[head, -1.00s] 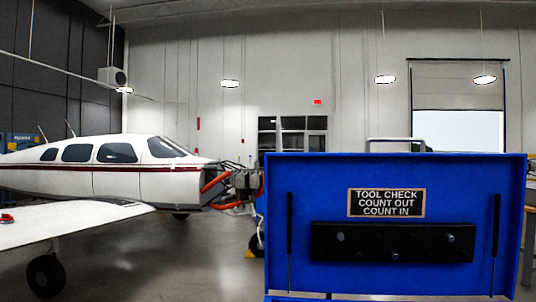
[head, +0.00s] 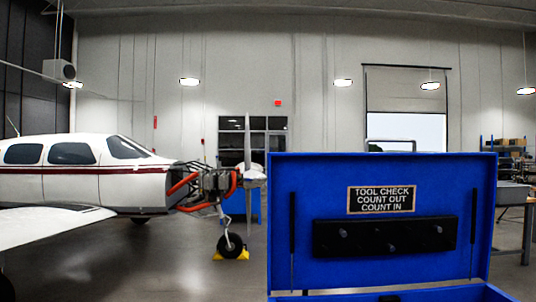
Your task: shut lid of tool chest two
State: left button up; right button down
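A blue tool chest stands at the lower right of the head view, with its lid (head: 300,245) raised upright. The inside of the lid faces me and carries a sign reading "TOOL CHECK COUNT OUT COUNT IN" (head: 381,199), a black strip with knobs (head: 385,236) and a dark strut at each side. Only a sliver of the chest body's rim (head: 440,294) shows at the bottom edge; the rest is out of frame. No number shows on the chest. Neither of my grippers is in view.
A white plane (head: 75,170) with its engine exposed stands at the left, its wing reaching toward me. Its nose wheel (head: 230,245) sits between yellow chocks. A workbench (head: 515,200) stands at the right. Open grey floor lies between plane and chest.

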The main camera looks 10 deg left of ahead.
aim_at(336, 219)
jog(key=j+z, duration=0.2)
jog(key=j, duration=0.65)
jog(key=k+j+z, duration=0.2)
jog(key=j, duration=0.65)
jog(key=i+j+z, duration=0.15)
jog(key=j, duration=0.3)
jog(key=j+z, duration=0.1)
jog(key=j, duration=0.35)
jog(key=i+j+z, duration=0.1)
jog(key=i+j, duration=0.15)
jog(key=j, duration=0.3)
jog(key=i+j+z, duration=0.35)
jog(key=i+j, duration=0.2)
jog(key=j, duration=0.25)
jog(key=i+j+z, duration=0.1)
jog(key=j, duration=0.25)
jog(key=i+j+z, duration=0.1)
jog(key=i+j, duration=0.15)
jog(key=i+j+z, duration=0.1)
jog(key=j, duration=0.4)
jog(key=i+j+z, duration=0.2)
jog(key=i+j, duration=0.2)
jog(key=j, duration=0.2)
jog(key=i+j+z, duration=0.1)
jog(key=j, duration=0.25)
jog(key=i+j+z, duration=0.1)
jog(key=i+j, duration=0.2)
jog(key=i+j+z, duration=0.1)
jog(key=j, duration=0.3)
jog(key=i, duration=0.05)
